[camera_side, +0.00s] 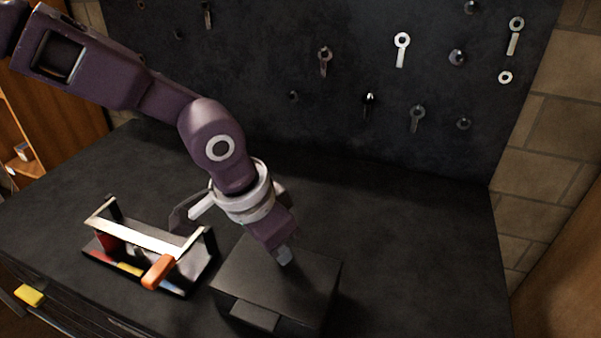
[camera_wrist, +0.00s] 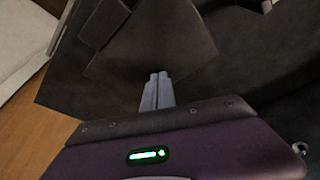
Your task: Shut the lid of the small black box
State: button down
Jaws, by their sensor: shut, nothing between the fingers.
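The small black box (camera_side: 262,290) stands on the dark bench, right of the toolbox, in the side view. Its lid (camera_side: 245,262) lies flat across the top and looks down, with a tab at the front; I cannot see a gap. My gripper (camera_side: 285,257) is shut and empty, its fingertips pointing down at the right part of the lid, touching it or just above. In the wrist view my gripper (camera_wrist: 156,92) shows two fingers pressed together in front of a dark flat surface that is probably the lid.
An open toolbox (camera_side: 150,240) with a pale handle bar and an orange-handled tool (camera_side: 158,271) stands left of the box. A dark pegboard (camera_side: 340,80) with hanging tools rises behind. The bench (camera_side: 420,240) is clear to the right.

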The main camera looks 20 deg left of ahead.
notch_tip(320, 180, up, 8)
jog(key=shift+f, duration=0.25)
dwell(0.5)
jog(key=s+a+r+n+t, duration=0.1)
jog(key=s+a+r, duration=0.25)
jog(key=a, duration=0.35)
jog(key=s+a+r+n, duration=0.1)
jog(key=s+a+r, duration=0.1)
jog(key=a+r, duration=0.35)
jog(key=s+a+f+n+t+y, duration=0.1)
jog(key=s+a+f+n, duration=0.2)
jog(key=s+a, duration=0.9)
jog(key=s+n, duration=0.1)
jog(key=s, duration=0.2)
jog(key=shift+s+a+f+t+y, duration=0.15)
jog(key=shift+s+a+t+y, duration=0.1)
jog(key=shift+a+t+y, duration=0.1)
